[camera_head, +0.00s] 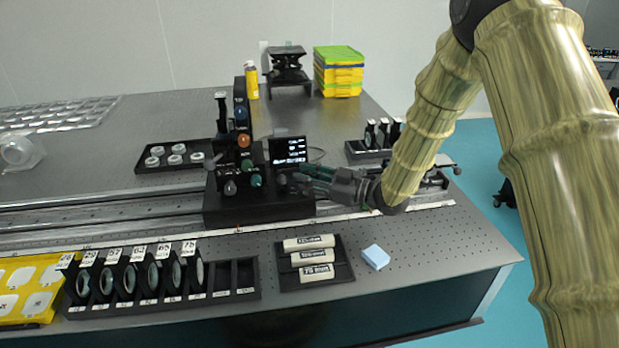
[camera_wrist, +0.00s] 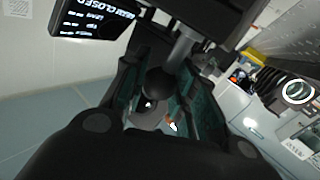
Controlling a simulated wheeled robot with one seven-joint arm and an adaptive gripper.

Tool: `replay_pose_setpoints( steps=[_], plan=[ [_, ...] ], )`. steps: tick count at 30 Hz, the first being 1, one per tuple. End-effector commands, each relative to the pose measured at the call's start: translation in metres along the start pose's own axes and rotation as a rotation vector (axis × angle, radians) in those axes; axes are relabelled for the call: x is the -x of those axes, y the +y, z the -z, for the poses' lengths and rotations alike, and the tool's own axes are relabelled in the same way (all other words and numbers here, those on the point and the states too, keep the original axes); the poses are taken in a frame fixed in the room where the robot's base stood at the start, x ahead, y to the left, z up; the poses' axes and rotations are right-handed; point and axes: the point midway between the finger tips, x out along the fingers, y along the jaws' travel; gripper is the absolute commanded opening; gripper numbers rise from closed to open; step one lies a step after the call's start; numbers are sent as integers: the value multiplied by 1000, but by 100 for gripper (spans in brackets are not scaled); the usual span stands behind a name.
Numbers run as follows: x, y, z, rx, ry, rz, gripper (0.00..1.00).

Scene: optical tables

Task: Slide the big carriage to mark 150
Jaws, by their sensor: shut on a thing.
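The big carriage (camera_head: 258,205) is a wide black block sitting on the long rail (camera_head: 120,207), carrying a post with coloured knobs and a small screen (camera_head: 288,150). My gripper (camera_head: 300,180) reaches it from the right. In the wrist view my gripper (camera_wrist: 165,95) has its dark green fingers on both sides of a black ball knob (camera_wrist: 160,84) on a grey shaft, and is shut on it. A pale scale strip (camera_head: 345,217) runs along the front of the rail, with a small red mark (camera_head: 238,230) near the carriage. Its numbers are too small to read.
The rail left of the carriage looks clear.

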Motion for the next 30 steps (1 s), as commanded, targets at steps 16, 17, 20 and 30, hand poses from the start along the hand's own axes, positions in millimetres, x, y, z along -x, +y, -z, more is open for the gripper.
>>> replay_pose_setpoints(
  steps=[16, 17, 20, 30],
  plan=[
    [1, 0, 0, 0, -1, -1, 51],
    [1, 0, 0, 0, -1, -1, 51],
    [0, 0, 0, 0, 0, -1, 51],
    [20, 1, 0, 0, -1, -3, 51]
  ],
)
